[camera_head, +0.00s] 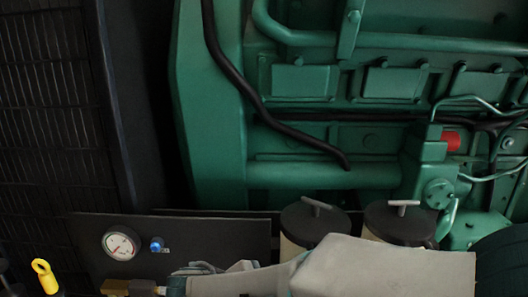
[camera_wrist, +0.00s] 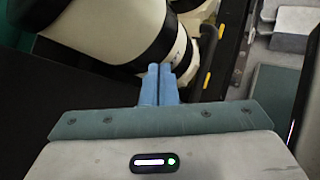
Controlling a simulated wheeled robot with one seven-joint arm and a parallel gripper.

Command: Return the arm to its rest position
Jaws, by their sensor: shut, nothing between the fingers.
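My gripper (camera_wrist: 158,84) shows in the wrist view with its two blue fingers shut together and nothing between them. The fingertips point toward a cream cylinder with a dark band (camera_wrist: 125,30); I cannot tell whether they touch it. In the head view my pale grey arm (camera_head: 385,268) crosses the lower right, in front of two cylinders with black caps. The gripper's fingers cannot be made out in the head view.
A green engine (camera_head: 320,80) fills the back. Two black-capped canisters (camera_head: 314,220) (camera_head: 400,220) with T-handles stand close behind my arm. A black panel (camera_head: 215,245) carries a round gauge (camera_head: 120,243) and a blue knob (camera_head: 156,244). A yellow-handled part (camera_head: 45,275) is at lower left.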

